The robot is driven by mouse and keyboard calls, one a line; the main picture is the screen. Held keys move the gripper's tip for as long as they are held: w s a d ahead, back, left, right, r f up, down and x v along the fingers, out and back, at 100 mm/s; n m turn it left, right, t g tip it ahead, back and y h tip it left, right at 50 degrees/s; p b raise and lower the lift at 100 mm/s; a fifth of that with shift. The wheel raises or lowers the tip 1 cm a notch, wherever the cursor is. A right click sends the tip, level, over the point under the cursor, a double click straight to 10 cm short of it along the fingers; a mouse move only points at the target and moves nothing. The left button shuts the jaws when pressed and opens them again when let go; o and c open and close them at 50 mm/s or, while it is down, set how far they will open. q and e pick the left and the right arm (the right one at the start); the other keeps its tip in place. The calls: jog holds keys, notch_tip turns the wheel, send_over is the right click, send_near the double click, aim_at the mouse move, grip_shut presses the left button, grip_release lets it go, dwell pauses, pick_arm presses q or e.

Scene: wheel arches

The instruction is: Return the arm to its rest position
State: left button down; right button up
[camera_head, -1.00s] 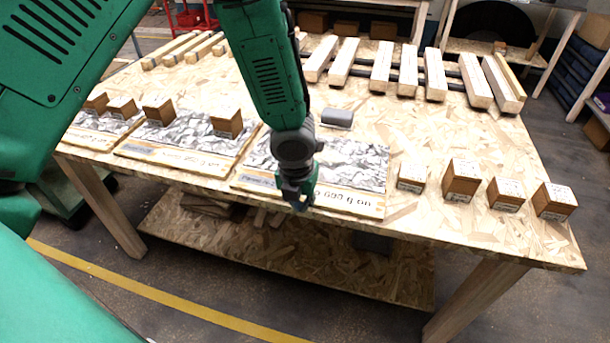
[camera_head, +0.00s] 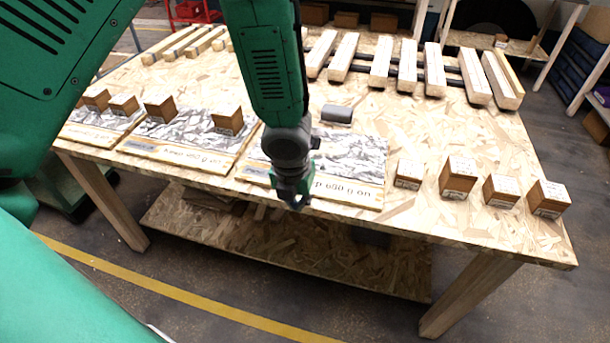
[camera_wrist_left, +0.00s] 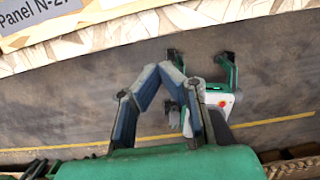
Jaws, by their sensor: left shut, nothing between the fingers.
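My left gripper (camera_head: 293,203) hangs at the front edge of the wooden table (camera_head: 420,222), in front of a panel with a crumpled silver surface (camera_head: 350,160). It is shut and empty. In the left wrist view the two blue-grey fingers of my left gripper (camera_wrist_left: 158,70) meet at their tips, with grey floor behind them. A panel edge with printed lettering (camera_wrist_left: 40,12) shows at the upper left there. My right gripper is in neither view.
Several wooden blocks (camera_head: 458,178) stand along the table's right front, and more stand on the left panels (camera_head: 190,150). A grey cylinder (camera_head: 336,114) lies behind the middle panel. Long wooden bars (camera_head: 380,65) lie at the back. A lower shelf (camera_head: 300,250) lies under the table.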

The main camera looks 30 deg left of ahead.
pick_arm(q)
jog(key=shift+s+r, duration=0.15)
jog(key=shift+s, duration=0.15)
jog(key=s+d+f+n+g+h, duration=0.1)
jog(key=s+f+n, duration=0.4)
jog(key=s+n, duration=0.3)
jog(key=s+d+f+n+g+h, duration=0.1)
jog(key=s+f+n, duration=0.4)
jog(key=n, duration=0.5)
jog(key=s+a+f+n+y, duration=0.1)
jog(key=s+a+f+n, duration=0.2)
jog(key=n, duration=1.1)
jog(key=s+a, duration=0.2)
jog(key=s, duration=0.3)
jog(key=shift+s+a+n+t+y, duration=0.3)
jog(key=shift+n+t, duration=0.1)
jog(key=shift+w, duration=0.15)
